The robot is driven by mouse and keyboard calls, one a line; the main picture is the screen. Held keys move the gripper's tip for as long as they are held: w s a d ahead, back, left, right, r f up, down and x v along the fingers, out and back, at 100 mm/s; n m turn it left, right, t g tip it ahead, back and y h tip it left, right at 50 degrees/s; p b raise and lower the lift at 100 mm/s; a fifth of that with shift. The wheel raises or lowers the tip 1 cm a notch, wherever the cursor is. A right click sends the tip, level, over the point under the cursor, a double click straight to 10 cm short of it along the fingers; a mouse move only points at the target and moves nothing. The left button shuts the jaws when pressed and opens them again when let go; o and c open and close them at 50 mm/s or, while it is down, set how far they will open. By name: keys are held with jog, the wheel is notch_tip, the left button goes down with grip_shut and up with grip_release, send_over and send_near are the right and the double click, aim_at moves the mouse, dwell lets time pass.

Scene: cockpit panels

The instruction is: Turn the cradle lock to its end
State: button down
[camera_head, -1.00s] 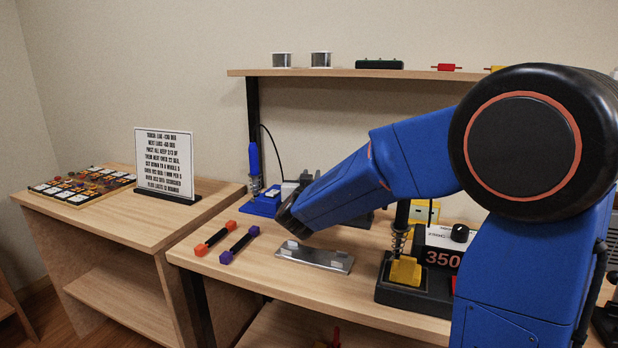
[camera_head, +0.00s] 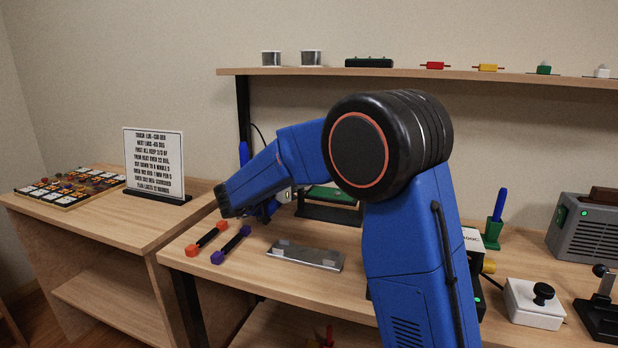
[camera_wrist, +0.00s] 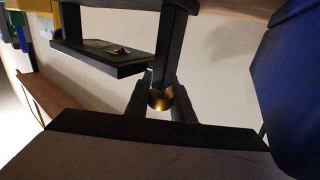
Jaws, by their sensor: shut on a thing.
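The cradle is a black frame holding a green board (camera_head: 333,195) on the bench; its left end is partly hidden by my arm in the head view. In the wrist view the black cradle post (camera_wrist: 171,50) and the green board (camera_wrist: 104,48) show close up. A small brass knob, the cradle lock (camera_wrist: 159,99), sits at the end of the post. My gripper (camera_wrist: 159,106) has a dark finger on each side of the knob and is shut on it. In the head view my gripper (camera_head: 270,209) is small and reaches the cradle's left side.
A metal plate (camera_head: 306,255) lies in front of the cradle. An orange-ended bar (camera_head: 207,239) and a purple-ended bar (camera_head: 231,245) lie to its left. A text sign (camera_head: 154,163) stands on the left table. A white box with a black knob (camera_head: 534,302) is at right.

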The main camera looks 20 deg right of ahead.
jog(key=shift+s+m+g+h, duration=0.15)
jog(key=shift+m+g+h, duration=0.15)
jog(key=shift+m+g, duration=0.5)
jog(key=shift+d, duration=0.1)
jog(key=c, duration=1.5)
grip_release()
jog(key=shift+c, duration=0.2)
jog(key=shift+r, duration=0.1)
notch_tip(320, 180, up, 10)
